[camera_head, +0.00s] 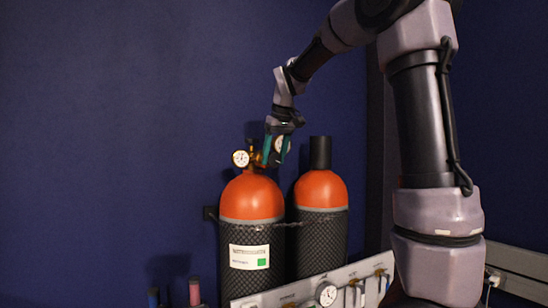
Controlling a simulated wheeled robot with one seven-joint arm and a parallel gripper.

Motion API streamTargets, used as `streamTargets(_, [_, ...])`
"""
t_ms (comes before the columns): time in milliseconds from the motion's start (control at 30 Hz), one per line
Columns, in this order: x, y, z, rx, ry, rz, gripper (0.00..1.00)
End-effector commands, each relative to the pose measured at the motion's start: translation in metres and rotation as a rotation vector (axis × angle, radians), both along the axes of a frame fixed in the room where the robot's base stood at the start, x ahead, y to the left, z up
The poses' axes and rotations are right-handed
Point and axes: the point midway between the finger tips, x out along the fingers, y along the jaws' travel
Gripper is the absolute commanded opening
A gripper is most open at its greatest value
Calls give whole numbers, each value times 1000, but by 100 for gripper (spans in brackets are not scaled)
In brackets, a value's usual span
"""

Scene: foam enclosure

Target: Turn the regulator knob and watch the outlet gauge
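My gripper (275,148) reaches down from the upper right to the top of the left orange cylinder (252,197). Its teal-edged fingers are at the brass regulator (254,157), beside a round white gauge (241,158) on the left. A second white gauge face (281,144) shows partly behind or between the fingers. The knob is hidden by the gripper. I cannot tell whether the fingers are shut on it or apart. The needles are too small to read.
A second orange cylinder (320,190) with a black cap stands close on the right. A pale panel (290,293) with a gauge (326,294) and brass valves is in front. Red (194,292) and blue (153,298) items stand lower left. Dark blue walls enclose the place; the left side is open.

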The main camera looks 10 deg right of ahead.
Motion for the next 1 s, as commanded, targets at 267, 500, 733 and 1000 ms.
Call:
streamTargets(267, [0,-1,0,15,4,-2,2])
streamTargets(500, [1,-4,0,110,30,-6,2])
streamTargets(733, [2,-7,-1,290,78,-9,2])
streamTargets(1000, [3,-9,-2,540,144,-8,2])
